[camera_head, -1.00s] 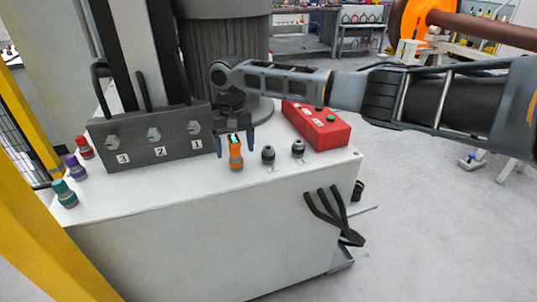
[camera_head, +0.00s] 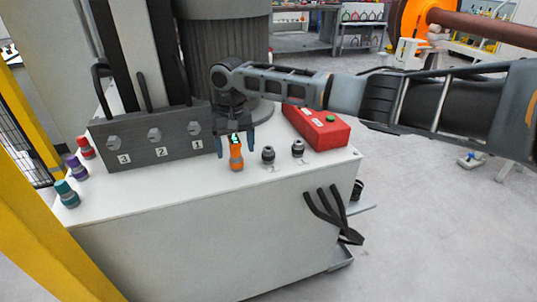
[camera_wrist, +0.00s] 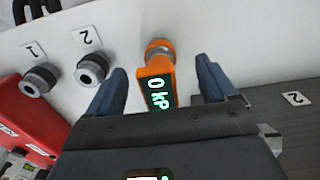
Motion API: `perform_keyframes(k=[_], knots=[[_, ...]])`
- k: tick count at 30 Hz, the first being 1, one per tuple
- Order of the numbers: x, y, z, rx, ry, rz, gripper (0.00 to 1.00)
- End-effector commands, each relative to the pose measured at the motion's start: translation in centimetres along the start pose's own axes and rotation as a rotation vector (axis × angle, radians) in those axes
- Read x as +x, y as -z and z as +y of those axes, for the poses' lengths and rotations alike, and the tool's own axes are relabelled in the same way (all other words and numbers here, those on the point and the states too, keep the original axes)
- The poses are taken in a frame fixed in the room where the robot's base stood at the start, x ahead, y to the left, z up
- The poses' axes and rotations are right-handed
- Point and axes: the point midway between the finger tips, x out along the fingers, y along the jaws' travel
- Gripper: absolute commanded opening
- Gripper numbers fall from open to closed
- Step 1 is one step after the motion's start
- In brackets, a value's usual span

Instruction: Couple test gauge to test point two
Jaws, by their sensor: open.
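The test gauge (camera_head: 236,156) is an orange body with a grey collar, standing upright on the white cabinet top. In the wrist view its lit display reads "0 kP" on the orange gauge (camera_wrist: 157,80). My gripper (camera_head: 235,150) is open, with one finger on each side of the gauge. The wrist view shows gaps between the gauge and both fingers of my gripper (camera_wrist: 160,85). Test point two (camera_head: 268,154) is a dark round fitting just right of the gauge; in the wrist view the fitting (camera_wrist: 92,68) has a "2" label beside it.
A dark block (camera_head: 155,152) with ports numbered 3, 2, 1 is behind left. Red, purple and teal connectors (camera_head: 66,194) stand at the left edge.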

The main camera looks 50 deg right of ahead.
Motion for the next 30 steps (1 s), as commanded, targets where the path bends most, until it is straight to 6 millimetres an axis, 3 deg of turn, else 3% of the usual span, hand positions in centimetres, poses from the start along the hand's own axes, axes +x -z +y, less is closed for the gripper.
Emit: perform_keyframes(k=[4, 30], knots=[[0.03, -0.01, -0.01, 0.0, 0.0, 0.0, 0.83], [0.01, -0.01, -0.01, 0.0, 0.0, 0.0, 0.0]])
